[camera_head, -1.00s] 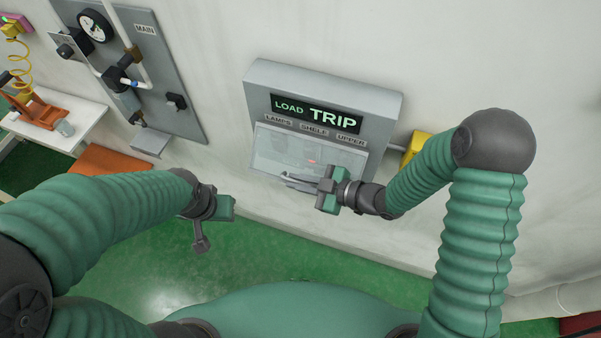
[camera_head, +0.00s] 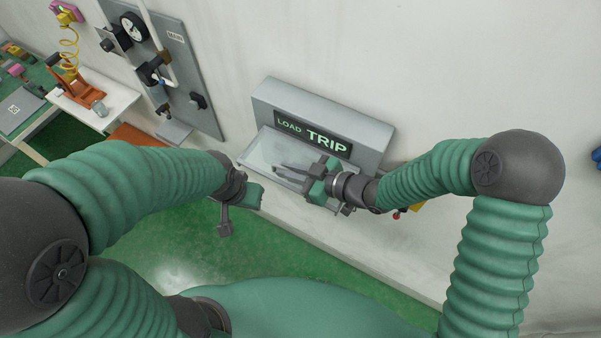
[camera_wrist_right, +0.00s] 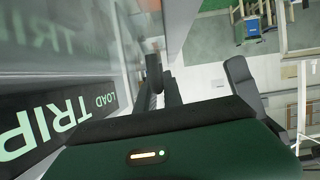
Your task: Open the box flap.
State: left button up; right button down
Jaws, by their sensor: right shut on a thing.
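The grey box (camera_head: 355,125) is fixed to the white wall, with a lit sign reading LOAD TRIP on its front. Its clear flap (camera_head: 262,149) tilts outward from the box below the sign, partly open. My right gripper (camera_head: 282,171) is shut on the flap, and its fingers lie along the flap's outer part. In the right wrist view the clear flap (camera_wrist_right: 60,35) fills the upper left, showing a mirrored TRIP. The exact grip point is hidden. My left gripper (camera_head: 224,222) hangs apart from the box at lower left, and its jaws do not show clearly.
A grey panel (camera_head: 180,60) with a gauge and pipes is on the wall to the left. A white shelf (camera_head: 112,95) with an orange tool (camera_head: 75,88) stands farther left. A yellow item (camera_head: 416,206) sits behind my right arm. The green floor below is clear.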

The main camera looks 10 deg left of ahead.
jog(key=shift+w+r, duration=0.2)
jog(key=shift+r, duration=0.25)
pick_arm(q)
jog(key=shift+w+d+r, duration=0.15)
jog(key=shift+d+r, duration=0.05)
jog(key=shift+r, duration=0.05)
pick_arm(e)
jog(key=shift+w+d+r, duration=0.15)
jog(key=shift+w, duration=0.05)
jog(key=c, duration=1.8)
grip_release()
pick_arm(q)
jog(key=shift+w, duration=0.2)
pick_arm(e)
jog(key=shift+o, duration=0.2)
jog(key=shift+w, duration=0.2)
pick_arm(q)
jog(key=shift+s+a, duration=0.1)
pick_arm(e)
jog(key=shift+s, duration=0.15)
